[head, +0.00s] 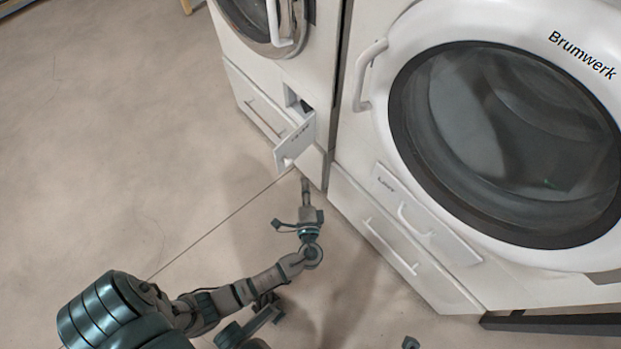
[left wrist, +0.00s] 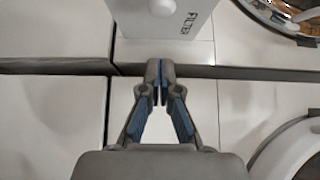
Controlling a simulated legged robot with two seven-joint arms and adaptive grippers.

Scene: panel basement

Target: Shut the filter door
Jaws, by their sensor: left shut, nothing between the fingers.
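The filter door (head: 296,143) is a small white flap with a label and a pale knob. It stands open, swung out from a dark square opening (head: 298,102) low on the left machine. In the left wrist view the filter door (left wrist: 140,24) shows at the top, with its "FILTER" label and round knob. My left gripper (head: 305,182) is shut and empty. It is just below and in front of the door in the head view. In the left wrist view its fingertips (left wrist: 160,70) meet just below the door's edge; I cannot tell whether they touch it.
The right machine (head: 350,150) has a large round door (head: 500,140), a labelled panel with a handle (head: 415,220) and a drawer below (head: 395,245). The left machine has a round door above and a closed drawer (head: 260,112). The floor (head: 120,150) at left is clear.

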